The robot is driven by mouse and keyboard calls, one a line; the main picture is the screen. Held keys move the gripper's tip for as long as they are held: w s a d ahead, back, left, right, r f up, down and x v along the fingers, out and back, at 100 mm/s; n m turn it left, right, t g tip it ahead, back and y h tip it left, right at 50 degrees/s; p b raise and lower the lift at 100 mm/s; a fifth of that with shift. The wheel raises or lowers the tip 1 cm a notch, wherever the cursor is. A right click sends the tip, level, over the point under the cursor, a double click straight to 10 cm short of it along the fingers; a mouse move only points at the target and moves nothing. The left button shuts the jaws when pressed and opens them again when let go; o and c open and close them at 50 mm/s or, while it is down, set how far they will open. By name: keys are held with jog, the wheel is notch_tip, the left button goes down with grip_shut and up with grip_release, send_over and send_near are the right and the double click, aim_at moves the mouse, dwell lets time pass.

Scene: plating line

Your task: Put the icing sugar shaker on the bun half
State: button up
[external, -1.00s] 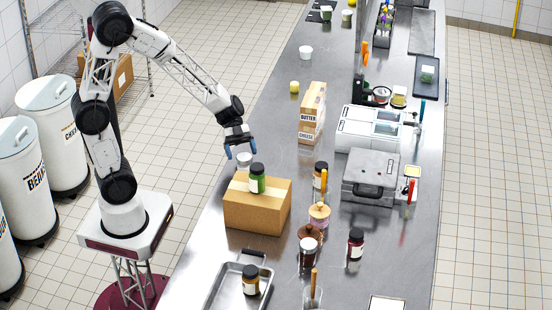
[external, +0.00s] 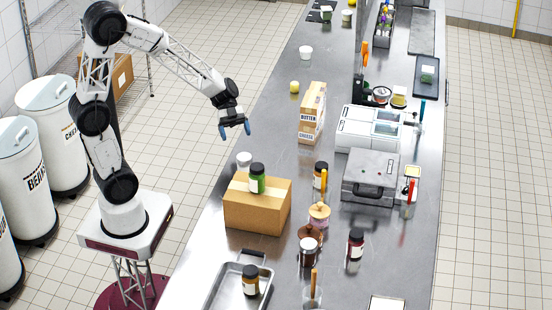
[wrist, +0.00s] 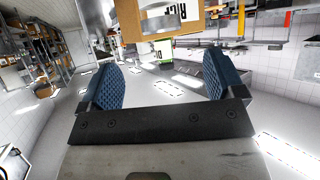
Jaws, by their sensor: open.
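My gripper (external: 235,130) is raised in the air near the counter's left edge, with its two blue fingers spread and nothing between them. In the wrist view its padded fingers (wrist: 160,82) are wide apart and empty. A small white round container (external: 244,159) stands on the counter just behind the cardboard box, below my gripper and apart from it. I cannot tell whether it is the icing sugar shaker. No bun half can be made out with certainty.
The cardboard box (external: 257,208) carries a green jar (external: 257,182). A metal tray (external: 226,286) holds a dark-lidded jar (external: 250,280). A butter and cheese carton (external: 312,113) stands farther back. The counter (external: 272,130) between carton and left edge is clear.

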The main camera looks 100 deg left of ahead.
dwell(0.6)
jog(key=w+d+r+n+t+y, duration=0.55)
jog(key=w+r+y, duration=0.4)
jog(key=y, duration=0.25)
jog(key=s+d+n+g+h, duration=0.1)
jog(key=s+d+n+g, duration=0.1)
jog(key=s+d+g, duration=0.3)
jog(key=s+d+f+n+g+h, duration=0.1)
jog(key=s+d+n+g, duration=0.2)
jog(key=s+d, duration=1)
jog(key=s+g, duration=0.1)
jog(key=s, duration=0.3)
jog(key=shift+s+g, duration=0.35)
jog(key=shift+n, duration=0.25)
